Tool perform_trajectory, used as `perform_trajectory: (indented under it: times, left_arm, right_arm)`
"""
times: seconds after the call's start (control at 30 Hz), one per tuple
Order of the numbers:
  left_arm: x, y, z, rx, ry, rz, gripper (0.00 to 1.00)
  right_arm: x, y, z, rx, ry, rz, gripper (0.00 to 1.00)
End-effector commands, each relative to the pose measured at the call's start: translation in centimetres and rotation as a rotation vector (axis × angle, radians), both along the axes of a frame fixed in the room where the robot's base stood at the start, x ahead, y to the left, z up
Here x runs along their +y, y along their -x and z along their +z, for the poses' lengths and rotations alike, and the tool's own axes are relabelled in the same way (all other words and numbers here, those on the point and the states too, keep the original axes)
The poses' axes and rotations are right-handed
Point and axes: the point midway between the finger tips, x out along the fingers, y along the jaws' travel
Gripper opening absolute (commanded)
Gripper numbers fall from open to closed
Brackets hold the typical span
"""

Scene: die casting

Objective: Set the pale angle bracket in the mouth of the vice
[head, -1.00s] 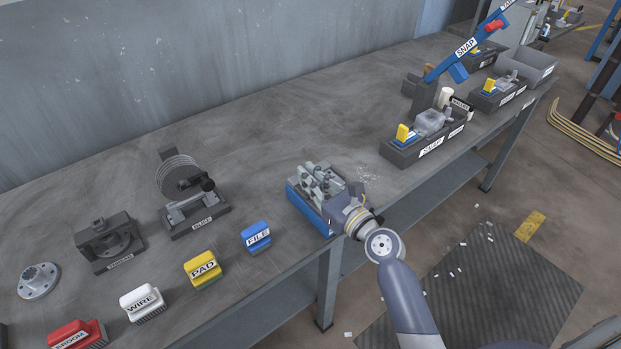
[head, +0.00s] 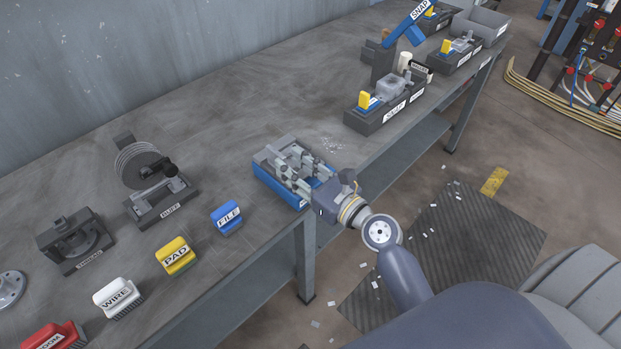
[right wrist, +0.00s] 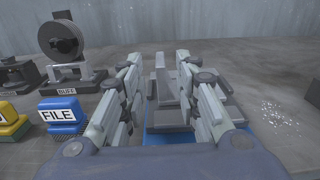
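The vice, a grey body on a blue base (head: 278,186), sits near the table's front edge. My right gripper (head: 297,167) reaches over it from the front right. In the right wrist view its two fingers (right wrist: 165,100) are spread wide apart with a gap between them. A pale grey upright plate with a flat foot (right wrist: 161,78) stands in that gap beyond the fingertips, apart from both fingers; it looks like the angle bracket, but I cannot tell it surely from the vice's grey jaws. The right finger hides part of the vice. My left gripper is not in view.
Blue FILE (head: 227,217), yellow PAD (head: 176,257) and white WIRE (head: 117,298) blocks line the front edge to the left. The BUFF wheel (head: 150,175) stands behind them. A dark SNAP tray (head: 372,120) is at the right. The table behind the vice is clear.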

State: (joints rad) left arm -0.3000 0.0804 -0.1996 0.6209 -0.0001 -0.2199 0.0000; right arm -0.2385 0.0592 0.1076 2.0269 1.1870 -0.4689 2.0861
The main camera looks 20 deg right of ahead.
Motion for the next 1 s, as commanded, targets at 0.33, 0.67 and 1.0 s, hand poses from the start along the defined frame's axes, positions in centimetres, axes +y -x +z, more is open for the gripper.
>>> perform_trajectory:
  times: [0.33,0.67,1.0]
  left_arm:
    - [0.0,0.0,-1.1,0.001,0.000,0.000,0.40]
    - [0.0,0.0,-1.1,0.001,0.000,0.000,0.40]
    - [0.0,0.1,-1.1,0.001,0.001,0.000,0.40]
  right_arm:
    - [-1.8,4.9,-0.1,-0.001,0.002,-0.001,0.30]
    - [-2.0,5.4,0.1,-0.001,0.000,-0.001,0.30]
    - [-1.8,5.4,0.0,-0.002,0.011,0.003,0.30]
